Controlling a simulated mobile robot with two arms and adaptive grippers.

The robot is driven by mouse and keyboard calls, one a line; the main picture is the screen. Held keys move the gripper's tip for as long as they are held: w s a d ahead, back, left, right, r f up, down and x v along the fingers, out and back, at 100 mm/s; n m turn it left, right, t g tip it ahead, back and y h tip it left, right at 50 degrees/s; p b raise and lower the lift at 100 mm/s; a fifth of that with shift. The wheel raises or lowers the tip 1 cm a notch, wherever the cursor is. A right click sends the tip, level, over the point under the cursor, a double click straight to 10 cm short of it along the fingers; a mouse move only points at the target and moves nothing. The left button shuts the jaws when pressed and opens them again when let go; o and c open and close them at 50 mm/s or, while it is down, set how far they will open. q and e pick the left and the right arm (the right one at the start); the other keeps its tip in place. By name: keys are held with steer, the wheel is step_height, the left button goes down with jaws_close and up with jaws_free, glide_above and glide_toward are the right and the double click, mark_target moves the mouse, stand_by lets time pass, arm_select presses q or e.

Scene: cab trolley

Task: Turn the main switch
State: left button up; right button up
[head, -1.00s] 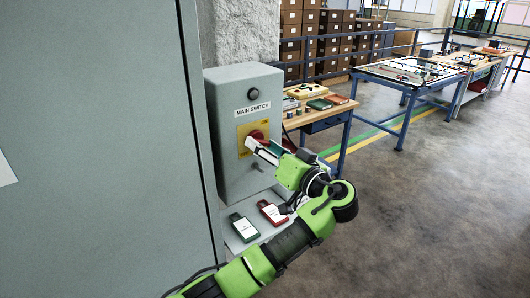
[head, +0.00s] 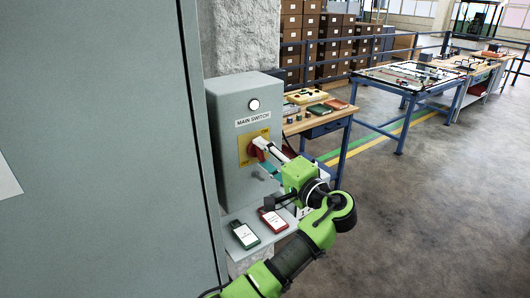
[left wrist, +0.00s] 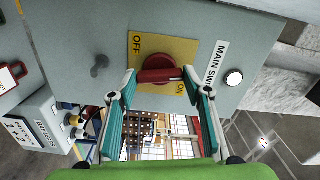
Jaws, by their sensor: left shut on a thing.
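The grey main switch box (head: 235,170) stands beside the tall cabinet, with a "MAIN SWITCH" label and a yellow plate (head: 244,157). The red rotary switch (head: 253,151) sits on the plate, partly hidden by my fingers. It shows more fully in the left wrist view (left wrist: 157,64), with OFF and ON marked on the plate. My left gripper (head: 262,146) is shut on the red handle, one fingertip at each end. The round lamp (head: 253,105) above the label glows white; it is also lit in the left wrist view (left wrist: 234,78). My right gripper is not in view.
A green tag (head: 244,235) and a red tag (head: 273,219) lie on the small shelf below the box. A tall grey cabinet (head: 100,150) fills the left. Workbenches (head: 335,118) stand behind; the floor at right is clear.

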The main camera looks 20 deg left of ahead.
arm_select(q)
steer(key=shift+m+p, duration=0.5)
steer(key=shift+m, duration=0.6)
steer(key=o, duration=1.1)
steer(key=shift+d, duration=0.1)
steer(key=v, duration=0.7)
steer(key=shift+s+d, duration=0.1)
steer(key=shift+d, duration=0.1)
